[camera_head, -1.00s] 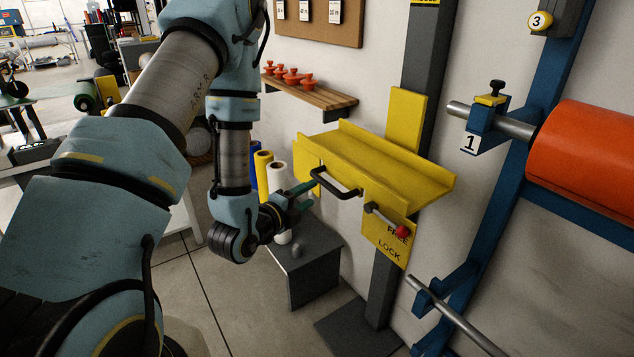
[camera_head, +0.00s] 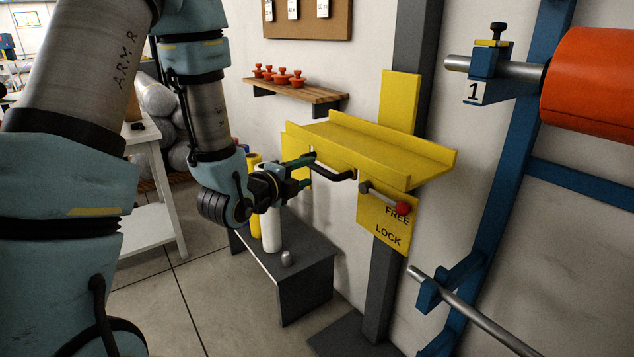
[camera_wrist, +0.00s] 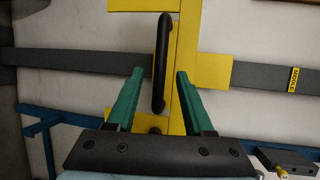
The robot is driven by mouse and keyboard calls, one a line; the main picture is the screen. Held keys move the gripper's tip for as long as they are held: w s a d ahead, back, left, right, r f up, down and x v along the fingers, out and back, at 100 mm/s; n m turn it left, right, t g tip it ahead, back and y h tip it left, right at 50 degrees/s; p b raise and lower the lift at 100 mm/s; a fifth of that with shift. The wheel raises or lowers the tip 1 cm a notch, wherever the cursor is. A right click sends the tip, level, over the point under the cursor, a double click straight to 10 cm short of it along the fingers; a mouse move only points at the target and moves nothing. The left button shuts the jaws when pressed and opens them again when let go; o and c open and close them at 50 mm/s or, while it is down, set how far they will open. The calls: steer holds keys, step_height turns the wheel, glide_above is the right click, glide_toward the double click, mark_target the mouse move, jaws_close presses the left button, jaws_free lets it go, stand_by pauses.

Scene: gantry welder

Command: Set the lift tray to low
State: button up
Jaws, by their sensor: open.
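The yellow lift tray (camera_head: 375,150) sits on a dark upright post (camera_head: 384,270) against the wall. A black bar handle (camera_head: 335,172) sticks out from its front; it also shows in the wrist view (camera_wrist: 161,62). Below is a yellow plate (camera_head: 380,228) marked FREE and LOCK. Its lever has a red knob (camera_head: 403,208) beside the word FREE. My gripper (camera_head: 310,168) is open at the left end of the handle. In the wrist view, its two green fingers (camera_wrist: 154,100) stand apart with the handle's lower part between them. I cannot tell whether they touch it.
A grey bench (camera_head: 290,265) with upright rolls (camera_head: 270,228) stands under my gripper. A wooden shelf (camera_head: 300,91) with red knobs is on the wall behind. A blue rack (camera_head: 510,200) with an orange roll (camera_head: 592,85) stands at the right. Floor in front is open.

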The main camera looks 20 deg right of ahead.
mark_target(315, 170)
steer(key=shift+f+b, duration=0.2)
steer(key=shift+b, duration=0.2)
steer(key=x, duration=0.1)
steer(key=p+x, duration=0.1)
steer(key=x, duration=0.2)
steer(key=shift+w+d+r+p, duration=0.1)
steer(key=shift+r+p, duration=0.15)
steer(key=shift+p, duration=0.15)
steer(key=shift+w+d+f, duration=0.2)
steer(key=shift+w+d, duration=0.1)
steer(key=shift+d, duration=0.15)
steer(key=shift+c, duration=0.4)
jaws_close()
steer(key=shift+f, duration=0.1)
